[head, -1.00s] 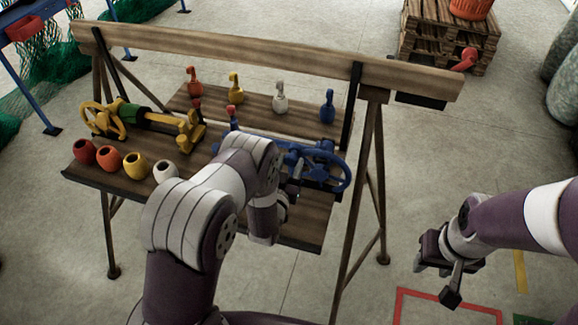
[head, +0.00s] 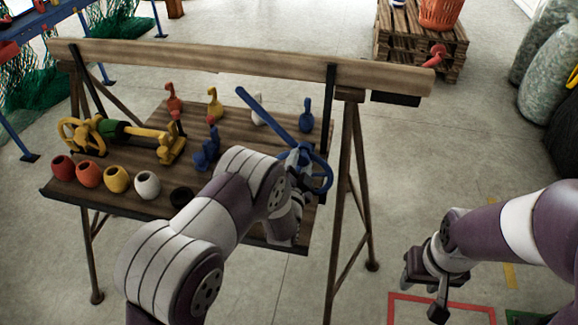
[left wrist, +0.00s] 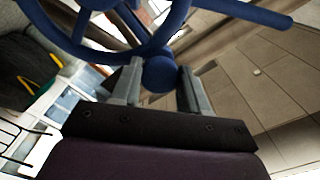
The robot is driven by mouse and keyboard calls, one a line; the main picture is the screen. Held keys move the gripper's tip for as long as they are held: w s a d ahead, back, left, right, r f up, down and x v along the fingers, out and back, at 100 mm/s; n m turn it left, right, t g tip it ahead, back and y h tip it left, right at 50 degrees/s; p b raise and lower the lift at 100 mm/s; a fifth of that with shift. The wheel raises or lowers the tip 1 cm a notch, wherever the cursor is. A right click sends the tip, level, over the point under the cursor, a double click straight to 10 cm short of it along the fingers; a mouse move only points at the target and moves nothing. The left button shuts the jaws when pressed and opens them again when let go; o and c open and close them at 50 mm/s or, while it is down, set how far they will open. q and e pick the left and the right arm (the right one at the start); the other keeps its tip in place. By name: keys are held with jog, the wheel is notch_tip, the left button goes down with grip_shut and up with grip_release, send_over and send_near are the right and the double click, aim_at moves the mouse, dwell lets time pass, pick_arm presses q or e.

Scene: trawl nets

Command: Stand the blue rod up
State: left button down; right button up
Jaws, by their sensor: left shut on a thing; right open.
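The blue rod (head: 268,115) slants over the right part of the workbench, its free end up and to the left. Its other end is by a blue handwheel (head: 320,182), which also shows in the left wrist view (left wrist: 150,48). The rod crosses the upper right of that view (left wrist: 240,12). My left gripper (left wrist: 158,82) is shut with its fingers on either side of a round blue part below the wheel rim; in the head view its fingertips are mostly hidden by my arm. My right gripper (head: 425,288) is open and empty, beside the bench over the floor.
A blue bracket (head: 207,150) stands left of my left forearm. A yellow handwheel assembly with a green roller (head: 112,131) lies at the left. Coloured pots (head: 116,180) line the front edge; several hook-topped pieces (head: 213,103) stand at the back. A beam (head: 220,64) spans the rear.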

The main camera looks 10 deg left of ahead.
pick_arm(q)
jog(key=shift+s+d+f+m+b, duration=0.1)
jog(key=shift+d+f+m+b, duration=0.5)
jog(key=shift+d+m, duration=0.7)
jog(key=shift+d+f+m+b, duration=0.5)
jog(key=shift+d+m, duration=0.5)
jog(key=shift+m, duration=0.55)
jog(key=shift+s+d+f+m+b, duration=0.1)
jog(key=shift+d+f+m+b, duration=0.5)
jog(key=shift+d+m, duration=0.7)
jog(key=shift+a, duration=0.15)
jog(key=c, duration=0.6)
grip_release()
jog(key=shift+r, duration=0.1)
jog(key=s, duration=1.2)
jog(key=shift+s+a+b, duration=0.15)
jog(key=shift+s+b, duration=0.15)
jog(key=shift+b, duration=0.1)
